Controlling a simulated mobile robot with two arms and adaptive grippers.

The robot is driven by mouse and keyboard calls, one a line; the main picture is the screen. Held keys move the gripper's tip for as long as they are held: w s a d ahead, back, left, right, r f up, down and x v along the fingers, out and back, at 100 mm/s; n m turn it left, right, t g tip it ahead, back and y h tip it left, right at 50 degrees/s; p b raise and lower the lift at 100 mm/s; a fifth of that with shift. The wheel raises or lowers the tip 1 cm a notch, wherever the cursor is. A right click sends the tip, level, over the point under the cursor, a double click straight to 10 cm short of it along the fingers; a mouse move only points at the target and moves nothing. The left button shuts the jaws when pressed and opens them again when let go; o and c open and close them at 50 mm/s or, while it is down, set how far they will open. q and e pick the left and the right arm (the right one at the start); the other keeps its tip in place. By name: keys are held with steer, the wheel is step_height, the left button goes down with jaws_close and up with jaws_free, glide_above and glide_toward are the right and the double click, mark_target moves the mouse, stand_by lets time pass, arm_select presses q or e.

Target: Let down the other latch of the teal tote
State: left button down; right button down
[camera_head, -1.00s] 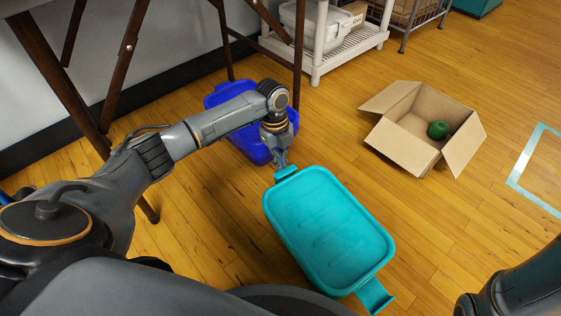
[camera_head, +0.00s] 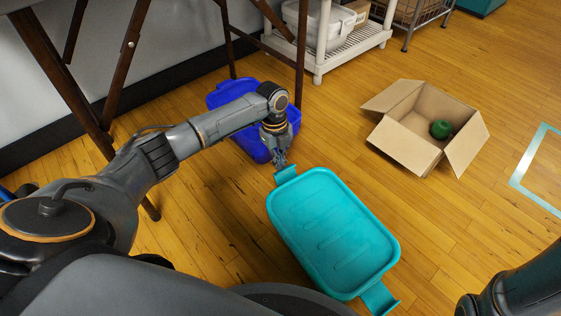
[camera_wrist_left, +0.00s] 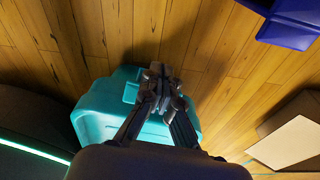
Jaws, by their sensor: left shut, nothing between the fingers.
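The teal tote (camera_head: 333,232) sits lidded on the wooden floor in front of me. One latch (camera_head: 286,175) sticks out at its far end, beside my left gripper. The other latch (camera_head: 379,299) sticks out at the near right end. My left gripper (camera_head: 281,162) is shut and empty, pointing down just above the far latch; I cannot tell whether it touches it. In the left wrist view the shut fingertips (camera_wrist_left: 160,82) overlap the tote's edge (camera_wrist_left: 112,100), and the fingers hide part of the tote. My right gripper is out of view.
A blue tote (camera_head: 252,140) stands behind the left gripper, near the dark table legs (camera_head: 301,60). An open cardboard box (camera_head: 405,145) with a green object (camera_head: 440,129) lies to the right. A white shelf (camera_head: 345,45) is at the back. Floor is clear between tote and box.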

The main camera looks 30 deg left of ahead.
arm_select(q)
steer(key=shift+f, duration=0.1)
stand_by(0.3)
steer(key=shift+w+a+f, duration=0.15)
steer(key=shift+a+f, duration=0.05)
steer(key=shift+f, duration=0.35)
steer(key=shift+a+f, duration=0.1)
steer(key=shift+f, duration=0.55)
steer(key=shift+b, duration=0.3)
steer(key=shift+f, duration=0.7)
steer(key=shift+f+b, duration=0.35)
steer(key=shift+f, duration=0.45)
